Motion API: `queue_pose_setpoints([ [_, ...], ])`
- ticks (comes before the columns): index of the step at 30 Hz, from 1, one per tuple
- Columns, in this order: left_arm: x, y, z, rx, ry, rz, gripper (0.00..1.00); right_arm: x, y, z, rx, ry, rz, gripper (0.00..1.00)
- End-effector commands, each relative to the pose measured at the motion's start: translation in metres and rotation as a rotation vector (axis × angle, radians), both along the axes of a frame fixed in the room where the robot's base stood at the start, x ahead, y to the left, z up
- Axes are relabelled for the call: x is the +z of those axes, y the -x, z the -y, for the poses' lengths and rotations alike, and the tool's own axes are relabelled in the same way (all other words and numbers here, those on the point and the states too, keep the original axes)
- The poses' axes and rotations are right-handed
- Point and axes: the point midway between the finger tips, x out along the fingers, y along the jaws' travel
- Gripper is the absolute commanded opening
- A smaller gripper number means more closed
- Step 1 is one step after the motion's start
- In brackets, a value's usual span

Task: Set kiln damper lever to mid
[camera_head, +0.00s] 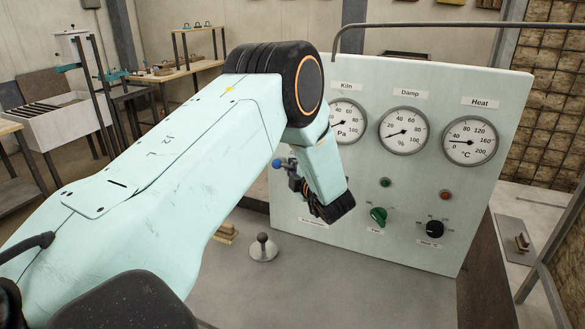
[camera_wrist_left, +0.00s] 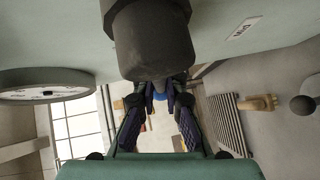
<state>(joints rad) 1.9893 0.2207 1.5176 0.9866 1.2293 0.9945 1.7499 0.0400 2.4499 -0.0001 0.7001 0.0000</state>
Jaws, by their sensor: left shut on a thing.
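The pale green control panel (camera_head: 350,160) stands at the right in the head view. A blue ball knob (camera_head: 277,163), which looks like the end of the damper lever, sticks out at the panel's left side. My left gripper (camera_head: 291,170) is at this knob, largely hidden behind my wrist. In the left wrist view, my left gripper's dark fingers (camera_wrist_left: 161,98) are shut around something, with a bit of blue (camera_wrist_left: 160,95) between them. The lever's shaft and any scale are hidden, so I cannot tell its setting. My right gripper is not in view.
The panel carries Kiln, Damp (camera_head: 403,131) and Heat (camera_head: 470,140) gauges, a green knob (camera_head: 378,216) and a black knob (camera_head: 435,229). A grey ball-topped stand (camera_head: 263,247) and a wooden block (camera_head: 226,234) sit on the grey bench (camera_head: 300,285), whose front is clear.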

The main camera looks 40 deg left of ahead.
Motion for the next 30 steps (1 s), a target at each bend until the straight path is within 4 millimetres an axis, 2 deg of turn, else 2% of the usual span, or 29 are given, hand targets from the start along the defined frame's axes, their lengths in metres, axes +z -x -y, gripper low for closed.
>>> queue_pose_setpoints([
  [21,-0.002,0.001,0.001,-0.001,0.006,-0.002,0.0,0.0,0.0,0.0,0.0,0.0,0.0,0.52],
  [30,-0.013,0.001,0.002,-0.001,0.119,0.035,0.0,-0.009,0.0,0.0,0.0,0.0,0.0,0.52],
])
